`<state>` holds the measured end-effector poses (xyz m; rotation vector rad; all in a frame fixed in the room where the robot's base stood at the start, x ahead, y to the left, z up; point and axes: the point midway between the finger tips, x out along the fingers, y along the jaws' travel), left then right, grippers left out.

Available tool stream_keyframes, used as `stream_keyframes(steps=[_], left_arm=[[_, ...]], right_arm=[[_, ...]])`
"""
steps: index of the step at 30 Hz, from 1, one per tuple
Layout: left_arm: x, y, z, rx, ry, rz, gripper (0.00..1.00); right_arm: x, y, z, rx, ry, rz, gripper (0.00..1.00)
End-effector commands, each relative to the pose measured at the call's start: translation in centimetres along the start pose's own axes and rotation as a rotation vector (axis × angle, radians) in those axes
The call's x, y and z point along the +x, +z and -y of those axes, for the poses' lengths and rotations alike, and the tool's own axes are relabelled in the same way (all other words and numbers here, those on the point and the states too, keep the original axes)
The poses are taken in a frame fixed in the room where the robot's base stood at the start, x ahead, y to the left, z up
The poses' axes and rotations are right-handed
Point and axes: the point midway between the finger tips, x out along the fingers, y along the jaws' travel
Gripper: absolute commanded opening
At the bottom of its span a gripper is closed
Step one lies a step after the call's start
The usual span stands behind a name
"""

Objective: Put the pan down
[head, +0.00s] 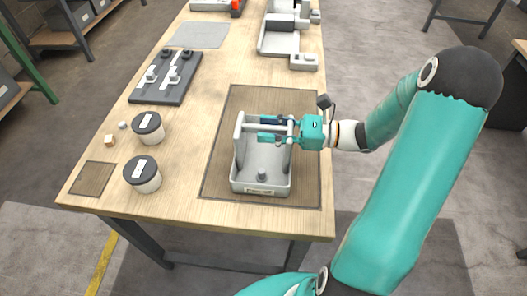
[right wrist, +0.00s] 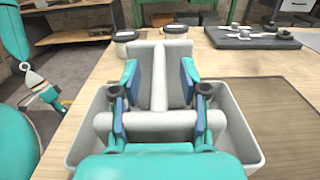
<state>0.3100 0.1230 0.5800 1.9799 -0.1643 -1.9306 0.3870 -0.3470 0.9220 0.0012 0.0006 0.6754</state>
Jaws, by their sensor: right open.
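The pan (head: 262,188) is a pale grey open box with upright posts and a crossbar handle. It sits level on a brown mat (head: 221,167) on the wooden table. My right gripper (head: 272,130) is at the handle, its open fingers on either side of the bar. In the right wrist view, the fingers (right wrist: 158,95) straddle the pale handle, with the pan's walls (right wrist: 240,128) around them. Whether a finger touches the bar is unclear. My left gripper (right wrist: 50,96) seems to show small at the left of that view, away from the pan; its jaws are unclear.
Two dark-lidded white jars (head: 148,128) (head: 142,175) stand left of the mat, near small blocks (head: 110,140) and a small brown mat (head: 93,178). A dark board with fittings (head: 166,78) and a grey sheet (head: 200,35) lie farther back. A grey fixture (head: 279,40) stands behind the pan.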

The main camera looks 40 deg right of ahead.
Motion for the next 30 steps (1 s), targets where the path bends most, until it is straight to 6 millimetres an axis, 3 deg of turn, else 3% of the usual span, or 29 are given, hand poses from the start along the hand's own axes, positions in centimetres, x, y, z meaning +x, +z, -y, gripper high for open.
stream_keyframes(steps=[3,11,18,19,30], left_arm=[[-0.12,0.0,-0.04,0.0,0.0,0.0,0.4],[-0.1,0.0,-0.04,0.0,0.0,0.0,0.4],[-0.1,0.0,-0.04,0.0,0.0,0.0,0.4],[-0.1,0.01,-0.04,0.0,0.0,0.0,0.4],[-0.11,0.0,-0.04,0.0,0.0,0.0,0.4]], right_arm=[[1.14,0.07,-0.06,-0.001,0.002,0.001,0.44],[1.3,-0.01,-0.02,-0.001,0.0,-0.001,0.42],[1.3,0.01,-0.02,-0.001,0.001,0.0,0.02],[1.3,0.01,-0.02,-0.001,0.001,0.0,0.0],[1.29,0.07,-0.01,-0.001,0.001,0.001,0.0]])
